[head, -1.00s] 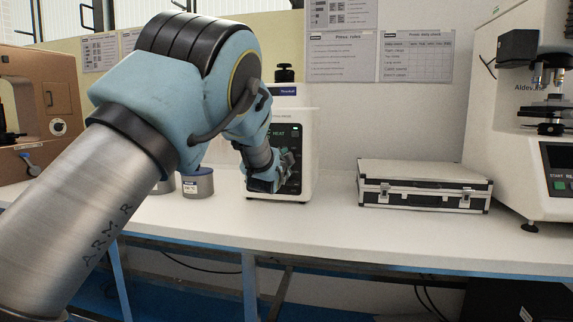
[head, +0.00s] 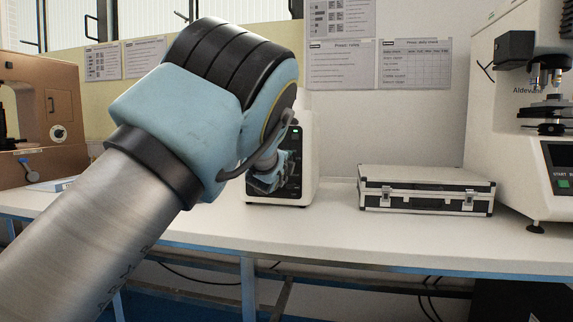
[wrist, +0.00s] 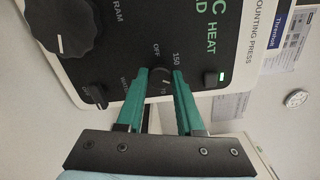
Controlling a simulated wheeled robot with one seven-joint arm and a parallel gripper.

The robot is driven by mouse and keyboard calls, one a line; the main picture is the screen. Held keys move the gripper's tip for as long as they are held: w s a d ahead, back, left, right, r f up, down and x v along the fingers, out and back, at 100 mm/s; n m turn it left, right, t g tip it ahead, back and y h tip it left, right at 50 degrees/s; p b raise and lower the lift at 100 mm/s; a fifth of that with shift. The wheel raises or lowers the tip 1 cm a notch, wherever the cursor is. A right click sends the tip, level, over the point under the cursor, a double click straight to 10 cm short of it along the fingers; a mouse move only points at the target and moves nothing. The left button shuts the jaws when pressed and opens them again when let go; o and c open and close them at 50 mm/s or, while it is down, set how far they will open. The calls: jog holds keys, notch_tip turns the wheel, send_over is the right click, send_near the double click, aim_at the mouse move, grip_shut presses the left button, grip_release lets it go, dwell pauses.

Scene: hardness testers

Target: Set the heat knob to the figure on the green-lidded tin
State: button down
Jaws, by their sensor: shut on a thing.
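The mounting press (head: 311,160) stands on the bench, partly behind my arm. Its dark control panel (wrist: 130,60) shows in the wrist view. My gripper (wrist: 162,75) has its teal fingers closed on the heat knob (wrist: 161,80), which is mostly hidden between them. The figures OFF and 150 and the word WATER can be read around the knob; other marks are covered or too small. The knob's pointer is not clear. In the head view my gripper (head: 268,184) is at the press front. No green-lidded tin is visible; my arm covers the bench left of the press.
A large black knob (wrist: 63,28) marked RAM and a small dark knob (wrist: 95,95) are on the same panel. A silver case (head: 425,190) and a tester (head: 520,120) stand to the right.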

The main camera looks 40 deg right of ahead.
dwell(0.3)
jog(key=c, duration=0.5)
grip_release()
jog(key=shift+c, duration=0.2)
jog(key=v, duration=1)
jog(key=shift+s+a+b, duration=0.2)
jog(key=shift+a+b, duration=0.15)
jog(key=shift+f, duration=0.1)
